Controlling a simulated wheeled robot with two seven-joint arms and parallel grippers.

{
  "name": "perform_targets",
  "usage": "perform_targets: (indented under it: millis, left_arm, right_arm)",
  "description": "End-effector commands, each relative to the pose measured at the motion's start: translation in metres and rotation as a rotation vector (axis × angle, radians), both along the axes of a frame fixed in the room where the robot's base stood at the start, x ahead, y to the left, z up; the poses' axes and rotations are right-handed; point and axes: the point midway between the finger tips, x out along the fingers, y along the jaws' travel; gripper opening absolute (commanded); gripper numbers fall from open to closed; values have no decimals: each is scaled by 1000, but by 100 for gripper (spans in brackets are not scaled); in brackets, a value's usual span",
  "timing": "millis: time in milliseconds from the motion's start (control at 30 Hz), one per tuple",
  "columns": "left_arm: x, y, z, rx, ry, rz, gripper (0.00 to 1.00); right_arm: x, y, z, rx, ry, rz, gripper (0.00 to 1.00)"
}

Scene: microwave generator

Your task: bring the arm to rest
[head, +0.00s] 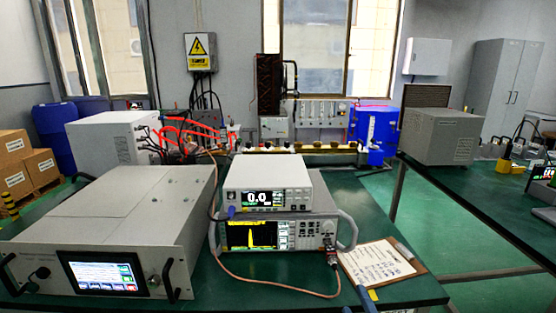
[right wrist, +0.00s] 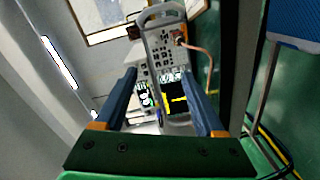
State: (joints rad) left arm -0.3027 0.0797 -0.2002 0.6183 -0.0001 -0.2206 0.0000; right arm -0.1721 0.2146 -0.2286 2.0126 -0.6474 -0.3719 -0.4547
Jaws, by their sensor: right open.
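My right gripper (head: 357,303) shows only as blue fingertips at the bottom edge of the head view, in front of the bench and near the clipboard. In the right wrist view its two blue fingers (right wrist: 158,75) stand apart with nothing between them. The stacked instruments appear beyond the fingers there, not touched. My left gripper is not in view.
A large generator unit (head: 110,220) stands on the green bench at left. A meter (head: 267,186) sits on a spectrum analyzer (head: 300,235), with a copper-coloured cable (head: 272,285) looping in front. A clipboard (head: 380,262) lies at right. Green floor (head: 480,220) is open beyond.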

Motion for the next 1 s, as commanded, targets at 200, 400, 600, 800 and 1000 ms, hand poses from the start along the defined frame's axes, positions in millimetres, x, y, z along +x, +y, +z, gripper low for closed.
perform_targets:
  millis: [200, 400, 600, 800, 1000]
  left_arm:
    - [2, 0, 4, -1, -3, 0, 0]
    - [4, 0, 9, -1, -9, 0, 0]
    - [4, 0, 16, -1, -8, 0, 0]
    - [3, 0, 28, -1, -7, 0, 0]
    - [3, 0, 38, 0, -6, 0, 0]
  right_arm:
    - [-2, -2, -43, 64, 118, -9, 72]
    - [-13, -6, -103, 155, 279, -33, 72]
    - [-53, -12, -193, 308, 534, -108, 72]
    - [-161, -21, -308, 544, 907, -318, 72]
    - [-314, -27, -375, 750, 1230, -652, 72]
